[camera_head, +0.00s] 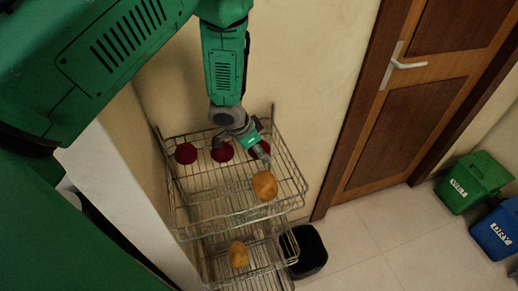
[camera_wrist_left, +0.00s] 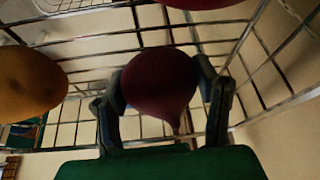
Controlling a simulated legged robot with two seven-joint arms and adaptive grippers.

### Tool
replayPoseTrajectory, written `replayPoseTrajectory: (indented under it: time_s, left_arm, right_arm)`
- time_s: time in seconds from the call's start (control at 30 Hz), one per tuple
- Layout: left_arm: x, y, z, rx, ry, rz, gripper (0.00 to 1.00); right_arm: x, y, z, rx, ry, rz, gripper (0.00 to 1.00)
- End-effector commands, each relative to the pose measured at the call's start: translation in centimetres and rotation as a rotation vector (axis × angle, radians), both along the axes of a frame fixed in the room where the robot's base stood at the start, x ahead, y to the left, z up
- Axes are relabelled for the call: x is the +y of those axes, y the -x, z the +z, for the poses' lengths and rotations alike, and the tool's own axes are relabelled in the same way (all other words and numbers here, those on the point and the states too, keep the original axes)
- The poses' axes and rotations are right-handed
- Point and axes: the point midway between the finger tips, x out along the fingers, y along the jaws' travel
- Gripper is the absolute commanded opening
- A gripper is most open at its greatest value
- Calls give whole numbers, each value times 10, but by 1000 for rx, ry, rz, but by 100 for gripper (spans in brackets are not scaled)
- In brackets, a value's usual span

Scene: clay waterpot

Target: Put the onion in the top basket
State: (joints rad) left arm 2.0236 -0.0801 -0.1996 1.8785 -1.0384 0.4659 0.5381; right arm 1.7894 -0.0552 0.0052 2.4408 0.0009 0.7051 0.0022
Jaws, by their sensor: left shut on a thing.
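A dark red onion (camera_wrist_left: 160,82) is between the two fingers of my left gripper (camera_wrist_left: 163,108) in the wrist view, and the fingers are shut on it. In the head view my left gripper (camera_head: 260,150) is over the back right part of the top basket (camera_head: 224,216), and it partly hides the held onion. Two more dark red onions, one on the left (camera_head: 186,153) and one in the middle (camera_head: 221,152), sit in the top basket's back row. I cannot tell whether the held onion touches the wires. My right gripper is in neither view.
A yellow-brown potato-like vegetable (camera_head: 265,186) lies at the top basket's front right. Another (camera_head: 238,254) lies in the basket below. A black bin (camera_head: 308,252) stands on the floor beside the rack. A wooden door (camera_head: 395,110) and green bin (camera_head: 472,182) are further right.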

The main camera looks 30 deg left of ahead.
Motion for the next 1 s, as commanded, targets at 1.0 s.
replayPoseTrajectory:
  time_s: [1.0]
  left_arm:
    - [19,39,100,0,-1,0,77]
  right_arm:
    - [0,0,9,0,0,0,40]
